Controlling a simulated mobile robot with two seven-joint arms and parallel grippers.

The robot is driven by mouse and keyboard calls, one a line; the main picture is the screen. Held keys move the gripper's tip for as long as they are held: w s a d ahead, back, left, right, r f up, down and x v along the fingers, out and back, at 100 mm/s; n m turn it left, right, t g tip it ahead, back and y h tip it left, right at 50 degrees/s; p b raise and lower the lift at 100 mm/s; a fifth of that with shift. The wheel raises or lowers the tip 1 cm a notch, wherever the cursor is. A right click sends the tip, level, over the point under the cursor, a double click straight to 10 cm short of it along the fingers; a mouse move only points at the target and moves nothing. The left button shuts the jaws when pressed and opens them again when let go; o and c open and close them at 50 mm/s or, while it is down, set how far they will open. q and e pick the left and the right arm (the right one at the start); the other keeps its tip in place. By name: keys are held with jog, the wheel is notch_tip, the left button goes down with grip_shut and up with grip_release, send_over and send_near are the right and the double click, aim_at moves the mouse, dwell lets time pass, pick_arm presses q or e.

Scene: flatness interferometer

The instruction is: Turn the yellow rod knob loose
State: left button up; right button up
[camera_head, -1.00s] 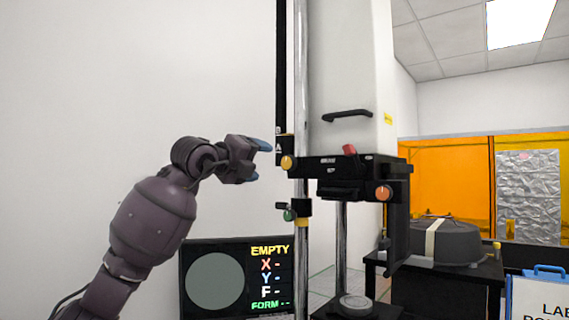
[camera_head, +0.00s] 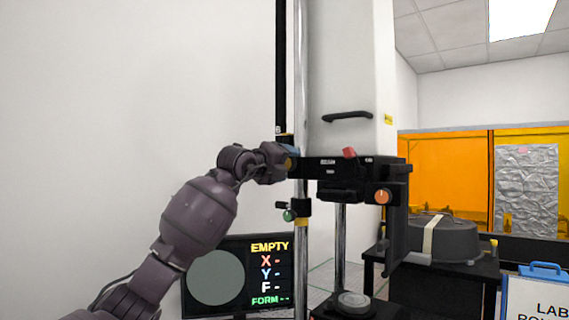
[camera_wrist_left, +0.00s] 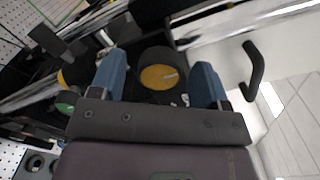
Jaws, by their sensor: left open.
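The yellow rod knob (camera_wrist_left: 158,77) is a round, yellow-faced knob with a dark body in the left wrist view. In the head view only a bit of it (camera_head: 289,164) shows, at the left end of the black carriage arm (camera_head: 335,168) near the rod. My left gripper (camera_head: 290,158) is at the knob. In the left wrist view its two blue fingers (camera_wrist_left: 159,68) are open, one on each side of the knob, with gaps visible. My right gripper is not in view.
A green knob (camera_head: 289,215) sits lower on the chrome rod (camera_head: 301,262). An orange knob (camera_head: 382,197) and a red knob (camera_head: 349,153) are on the carriage. A black handle (camera_head: 347,116) juts from the white column. A monitor (camera_head: 238,236) stands below my left arm.

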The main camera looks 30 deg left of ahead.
pick_arm(q)
jog(key=c, duration=0.9)
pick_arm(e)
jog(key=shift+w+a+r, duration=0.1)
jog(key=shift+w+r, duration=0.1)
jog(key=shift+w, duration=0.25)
pick_arm(q)
jog(key=shift+m, duration=0.3)
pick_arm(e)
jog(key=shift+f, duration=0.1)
pick_arm(q)
jog(key=m+b, duration=0.2)
jog(key=m, duration=0.2)
jog(key=shift+f+b, duration=0.1)
jog(key=shift+b, duration=0.3)
jog(key=m+b, duration=0.1)
jog(key=m, duration=0.4)
jog(key=m+b, duration=0.1)
jog(key=m, duration=0.2)
jog(key=shift+m, duration=0.3)
jog(key=m, duration=0.4)
jog(key=shift+d, duration=0.1)
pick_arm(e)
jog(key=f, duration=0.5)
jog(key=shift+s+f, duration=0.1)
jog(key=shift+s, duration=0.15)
pick_arm(q)
jog(key=shift+m, duration=0.3)
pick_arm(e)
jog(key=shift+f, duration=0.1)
